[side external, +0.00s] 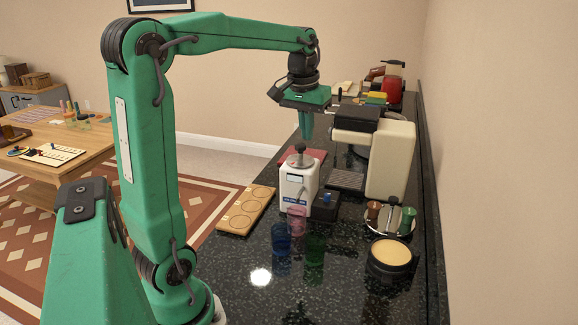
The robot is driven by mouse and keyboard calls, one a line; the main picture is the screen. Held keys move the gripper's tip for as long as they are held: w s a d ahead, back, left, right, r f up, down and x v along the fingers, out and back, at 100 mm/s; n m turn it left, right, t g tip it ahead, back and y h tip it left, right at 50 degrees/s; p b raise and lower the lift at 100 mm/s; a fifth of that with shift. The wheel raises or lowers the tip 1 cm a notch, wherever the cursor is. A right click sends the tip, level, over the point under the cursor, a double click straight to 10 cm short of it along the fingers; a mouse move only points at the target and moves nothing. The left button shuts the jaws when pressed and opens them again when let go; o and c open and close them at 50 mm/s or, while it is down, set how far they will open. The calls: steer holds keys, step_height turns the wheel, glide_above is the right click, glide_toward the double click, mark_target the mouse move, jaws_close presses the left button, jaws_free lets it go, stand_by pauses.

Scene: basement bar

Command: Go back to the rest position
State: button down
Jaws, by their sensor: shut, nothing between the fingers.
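My gripper (307,134) hangs at the end of my green arm, pointing down. It is shut and empty, above the black speckled counter (240,245). In the picture it is just left of the cream coffee machine (393,160) and above the white grinder-like device (297,187). The fingertips show as one narrow green shape, apart from the device below. How far they are in depth from the machine I cannot tell.
Blue (281,240), pink (297,221) and green (315,250) glasses stand at the front. A wooden board (247,210) lies left. A round dark tub (391,257) and a carousel (379,221) stand right. A red kettle-like item (391,88) is at the back. The wall borders the right.

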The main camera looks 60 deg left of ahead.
steer(key=s+d+f+m+t, duration=0.2)
steer(key=s+d+m, duration=0.1)
steer(key=s+d, duration=0.4)
steer(key=s+d+f+m+t, duration=0.2)
steer(key=s+d+f+m, duration=0.1)
steer(key=s+d, duration=0.4)
steer(key=shift+d+f+h, duration=0.2)
steer(key=shift+d+h, duration=0.1)
steer(key=shift+d, duration=0.95)
